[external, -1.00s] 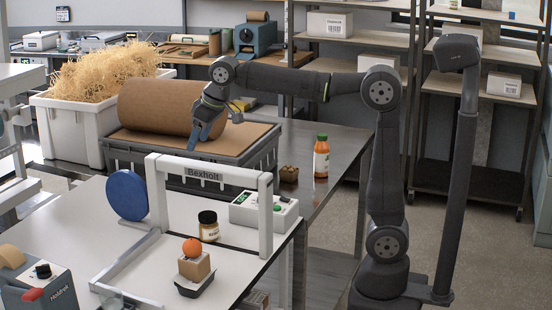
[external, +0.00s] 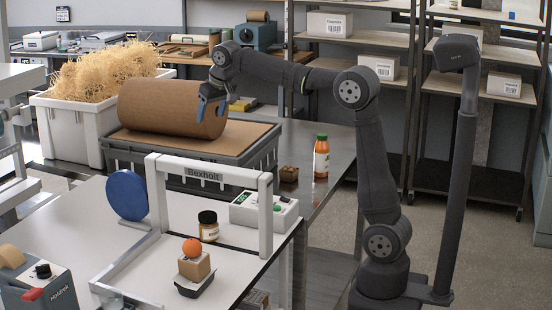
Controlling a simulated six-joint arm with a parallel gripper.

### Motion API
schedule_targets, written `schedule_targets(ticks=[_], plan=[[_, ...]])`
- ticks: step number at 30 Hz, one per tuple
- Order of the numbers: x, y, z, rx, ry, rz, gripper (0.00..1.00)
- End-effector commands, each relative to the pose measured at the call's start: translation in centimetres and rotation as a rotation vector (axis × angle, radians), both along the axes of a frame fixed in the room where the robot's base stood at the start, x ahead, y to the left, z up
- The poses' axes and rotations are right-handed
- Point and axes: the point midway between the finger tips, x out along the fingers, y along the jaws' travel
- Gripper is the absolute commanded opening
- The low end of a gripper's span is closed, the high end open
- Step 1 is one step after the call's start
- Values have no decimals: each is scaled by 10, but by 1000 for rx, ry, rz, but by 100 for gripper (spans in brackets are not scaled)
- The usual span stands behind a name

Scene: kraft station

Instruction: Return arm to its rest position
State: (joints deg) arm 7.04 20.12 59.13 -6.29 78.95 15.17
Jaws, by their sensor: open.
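My gripper (external: 205,106) hangs at the end of my arm, in front of the right end of a large brown paper roll (external: 160,104). Its blue fingertips point down, and it looks open with nothing between the fingers. The roll lies on its side on a brown board (external: 240,133) on top of a grey crate (external: 262,158). I cannot tell whether the fingers touch the roll. My arm reaches left from its base at the lower right, with the elbow bent high.
An orange bottle (external: 321,157) and a small brown block (external: 289,174) stand on the dark table. A white frame (external: 209,172) spans the front table, near a jar (external: 208,226), a box with an orange ball (external: 194,268) and a control box (external: 265,211). A shredded-paper bin (external: 69,127) stands left.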

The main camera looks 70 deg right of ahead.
Motion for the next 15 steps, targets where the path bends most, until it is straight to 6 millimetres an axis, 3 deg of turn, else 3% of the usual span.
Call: schedule_targets(ticks=[6, 15], plan=[[4, -36, 0, -1, 3, -83, 66], [4, -53, 1, -1, 2, -123, 66]])
